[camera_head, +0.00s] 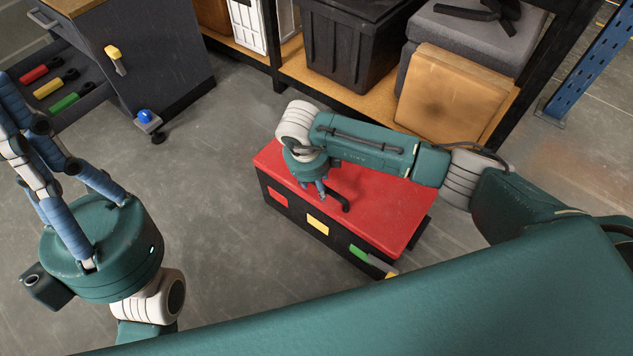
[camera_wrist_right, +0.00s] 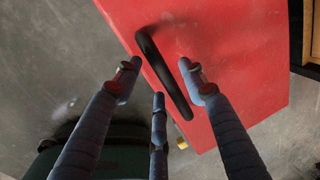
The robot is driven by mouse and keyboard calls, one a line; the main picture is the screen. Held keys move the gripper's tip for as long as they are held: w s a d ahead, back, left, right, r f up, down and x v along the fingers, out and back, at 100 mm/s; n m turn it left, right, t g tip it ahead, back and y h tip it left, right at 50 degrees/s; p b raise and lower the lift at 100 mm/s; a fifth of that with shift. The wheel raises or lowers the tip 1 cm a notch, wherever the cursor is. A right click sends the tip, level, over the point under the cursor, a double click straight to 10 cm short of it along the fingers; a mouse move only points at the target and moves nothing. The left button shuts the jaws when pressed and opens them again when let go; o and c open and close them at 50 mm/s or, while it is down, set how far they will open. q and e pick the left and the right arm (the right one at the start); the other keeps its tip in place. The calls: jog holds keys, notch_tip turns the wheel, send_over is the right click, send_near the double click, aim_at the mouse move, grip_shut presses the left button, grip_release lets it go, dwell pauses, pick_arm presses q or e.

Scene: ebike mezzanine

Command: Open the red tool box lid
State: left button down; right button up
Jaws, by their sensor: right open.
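The red tool box lid (camera_head: 385,205) lies flat and closed on the dark box body, which has red, yellow and green patches along its front. A black bar handle (camera_head: 342,199) is on the lid; it also shows in the wrist view (camera_wrist_right: 150,50). My right gripper (camera_head: 318,190) is over the lid at the handle. In the wrist view my right gripper (camera_wrist_right: 160,76) is open, with blue fingers spread on both sides of the handle; contact is unclear. My left gripper is at the far left of the head view, away from the box, its fingertips partly cut off.
A dark tool cabinet (camera_head: 150,55) with an open drawer of coloured tools stands upper left. Behind the box is a shelf with a black bin (camera_head: 350,45) and a cardboard box (camera_head: 450,95). Grey floor (camera_head: 215,180) left of the tool box is clear.

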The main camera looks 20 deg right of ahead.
grip_shut()
